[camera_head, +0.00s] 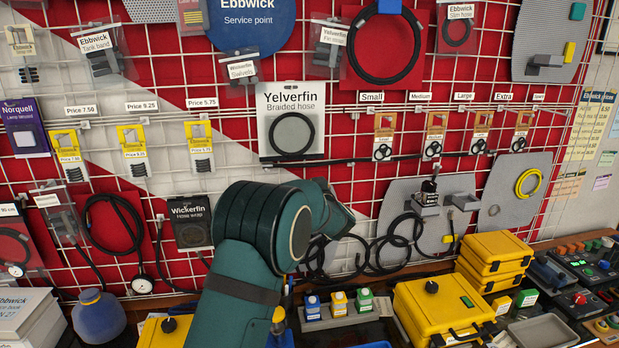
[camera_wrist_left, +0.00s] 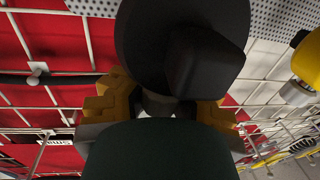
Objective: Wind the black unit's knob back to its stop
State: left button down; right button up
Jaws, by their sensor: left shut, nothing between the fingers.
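My left arm (camera_head: 262,240) rises from the bottom of the head view and bends towards the wall. It hides its own gripper there. In the left wrist view, the orange-brown sides of my left gripper (camera_wrist_left: 155,104) show, and it is shut and empty. A large black round form with a blocky part (camera_wrist_left: 205,60) fills the upper middle of that view. It hides the fingertips, and I cannot tell whether they touch it. In the head view, a small black fitting with a white label (camera_head: 429,189) sits on a grey bracket. I cannot tell whether either is the black unit.
A wire grid wall carries packets, hooks and looped black hoses (camera_head: 395,240). Below stand a yellow case (camera_head: 435,312), stacked yellow boxes (camera_head: 497,250) and small blue, yellow and green blocks (camera_head: 338,303). A yellow part with a metal collar (camera_wrist_left: 306,62) is at the wrist view's right.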

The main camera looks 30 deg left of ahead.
pick_arm(q)
jog(key=shift+f+n+g+y, duration=0.15)
jog(key=shift+n+g+y, duration=0.25)
jog(key=shift+g, duration=0.1)
jog(key=shift+p, duration=0.35)
jog(key=c, duration=0.7)
grip_release()
jog(key=shift+s+d, duration=0.1)
jog(key=v, duration=1.2)
